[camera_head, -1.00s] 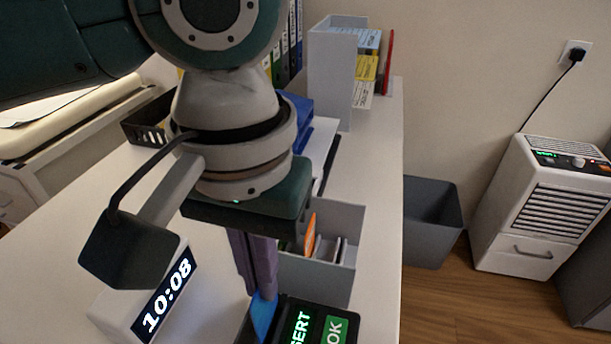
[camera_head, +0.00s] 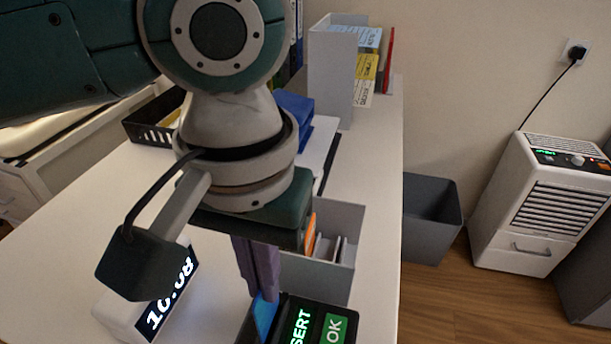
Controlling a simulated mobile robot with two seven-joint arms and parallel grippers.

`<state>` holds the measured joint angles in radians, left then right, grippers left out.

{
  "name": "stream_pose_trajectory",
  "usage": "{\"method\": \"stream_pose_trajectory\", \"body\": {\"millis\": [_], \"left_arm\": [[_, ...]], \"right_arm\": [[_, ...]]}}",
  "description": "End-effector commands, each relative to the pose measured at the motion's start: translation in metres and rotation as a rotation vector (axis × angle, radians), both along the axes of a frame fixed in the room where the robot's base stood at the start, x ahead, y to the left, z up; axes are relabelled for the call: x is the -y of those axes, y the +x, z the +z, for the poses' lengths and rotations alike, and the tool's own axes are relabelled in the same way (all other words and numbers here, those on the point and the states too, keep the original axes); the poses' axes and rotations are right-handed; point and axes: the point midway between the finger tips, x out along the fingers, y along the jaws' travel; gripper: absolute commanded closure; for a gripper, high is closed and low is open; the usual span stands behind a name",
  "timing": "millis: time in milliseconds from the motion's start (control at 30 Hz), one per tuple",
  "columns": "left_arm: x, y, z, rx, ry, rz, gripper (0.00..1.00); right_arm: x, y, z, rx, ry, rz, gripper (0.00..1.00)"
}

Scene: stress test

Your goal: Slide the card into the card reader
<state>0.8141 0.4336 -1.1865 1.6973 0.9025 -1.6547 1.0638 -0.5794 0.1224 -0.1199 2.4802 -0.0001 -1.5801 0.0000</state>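The blue card (camera_head: 264,316) stands upright below my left gripper (camera_head: 262,296), at the left side of the card reader. The gripper's purple fingers are close together over the card's top edge and appear shut on it. The black card reader (camera_head: 279,335) is at the bottom edge of the view, partly cut off. It shows green-lit "SERT" lettering and a green "OK" panel. The card's lower part is hidden at the reader, so I cannot tell how deep it sits. My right gripper is not in view.
A white clock (camera_head: 125,317) stands left of the reader, partly behind my wrist camera. A grey box (camera_head: 325,275) with cards stands just behind the reader. A grey organizer (camera_head: 331,75) stands at the far end of the desk (camera_head: 375,190). A bin (camera_head: 430,222) and heater (camera_head: 540,205) are on the floor.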

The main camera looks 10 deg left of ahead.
Motion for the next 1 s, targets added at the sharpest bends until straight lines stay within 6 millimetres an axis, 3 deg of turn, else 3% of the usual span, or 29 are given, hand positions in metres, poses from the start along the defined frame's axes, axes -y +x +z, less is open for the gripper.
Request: {"method": "stream_pose_trajectory", "body": {"millis": [1000], "left_arm": [[0.0, 0.0, -0.037, 0.0, 0.001, 0.0, 1.0]], "right_arm": [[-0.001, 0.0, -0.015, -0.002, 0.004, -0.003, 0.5]]}}
